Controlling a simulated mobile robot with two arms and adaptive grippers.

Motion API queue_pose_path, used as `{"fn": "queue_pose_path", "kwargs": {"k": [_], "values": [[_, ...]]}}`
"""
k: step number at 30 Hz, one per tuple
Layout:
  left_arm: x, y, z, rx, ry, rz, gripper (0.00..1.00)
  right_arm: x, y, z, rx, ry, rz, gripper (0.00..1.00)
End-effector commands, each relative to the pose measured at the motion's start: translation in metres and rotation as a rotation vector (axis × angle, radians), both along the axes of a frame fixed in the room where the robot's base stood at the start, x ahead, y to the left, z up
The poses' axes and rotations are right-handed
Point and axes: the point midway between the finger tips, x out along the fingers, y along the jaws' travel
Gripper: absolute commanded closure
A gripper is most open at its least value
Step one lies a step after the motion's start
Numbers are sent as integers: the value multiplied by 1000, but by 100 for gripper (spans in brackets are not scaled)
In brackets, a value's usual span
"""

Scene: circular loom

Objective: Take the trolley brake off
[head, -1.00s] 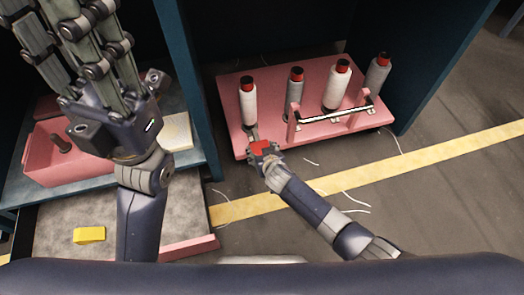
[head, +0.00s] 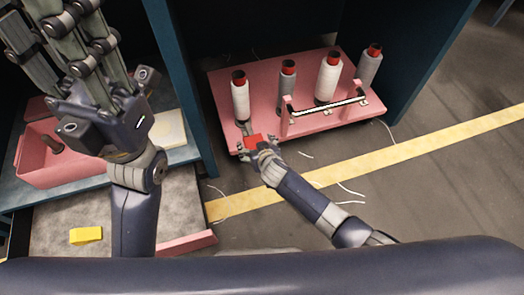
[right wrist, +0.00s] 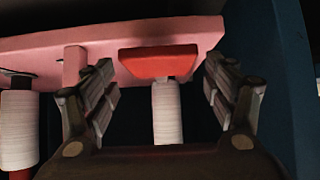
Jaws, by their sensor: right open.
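The trolley (head: 222,100) is a pink flat platform with a low pink-post, dark-bar handle (head: 328,107). Its red brake pedal (head: 253,140) sits at the near left edge. My right gripper (head: 257,147) is open at the pedal. In the right wrist view the pedal (right wrist: 158,62) shows as a red block on the pink platform (right wrist: 110,38), between the spread fingers (right wrist: 168,95), with a gap on each side. I cannot tell whether the pedal is up or down. My left gripper (head: 78,25) is raised at upper left, fingers spread and tips cut off.
Several white and grey spools with red tops (head: 328,80) stand on the trolley. A dark blue post (head: 182,85) is left of it and another panel (head: 432,60) right. A pink bin (head: 50,165) and yellow block (head: 86,235) are at left. Floor in front has a yellow line (head: 400,152) and loose threads.

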Motion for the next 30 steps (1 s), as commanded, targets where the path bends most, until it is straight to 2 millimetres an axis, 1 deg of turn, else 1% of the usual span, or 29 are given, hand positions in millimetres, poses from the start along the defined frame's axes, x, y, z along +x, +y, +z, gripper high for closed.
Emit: {"fn": "queue_pose_path", "kwargs": {"k": [18,24,30], "values": [[0,0,0,0,1,0,68,-65,-18,52,2,-2,0,22],[0,0,0,0,1,0,68,-78,-22,64,2,-2,-1,22],[0,0,0,0,1,0,68,-82,-23,68,2,-3,-1,22]]}}
